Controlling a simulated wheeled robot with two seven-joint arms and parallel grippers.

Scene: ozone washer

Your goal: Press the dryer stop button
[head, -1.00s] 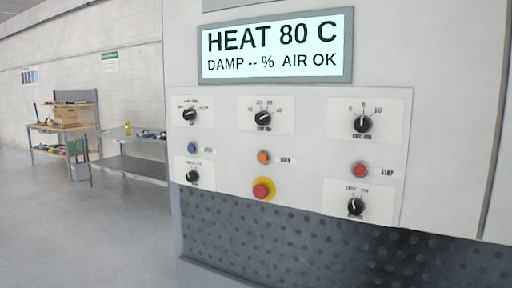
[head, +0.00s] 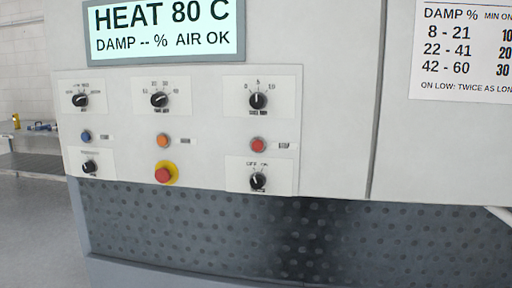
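The dryer's control panel (head: 208,129) faces me in the head view. A red button (head: 258,144) sits at its right side, between an upper and a lower black knob; its small label is blurred but read like "STOP" in an earlier frame. A red mushroom button on a yellow ring (head: 164,173) is at the bottom middle. An orange button (head: 163,140) and a blue button (head: 86,136) share the row to the left. The display (head: 165,28) reads HEAT 80 C, DAMP -- %, AIR OK. Neither gripper is in view.
Several black knobs, such as the upper right one (head: 258,101), sit on white plates. A dark perforated panel (head: 350,240) lies below. A printed damp chart (head: 465,55) is at the upper right. A bench (head: 35,150) stands at the far left, with open floor before it.

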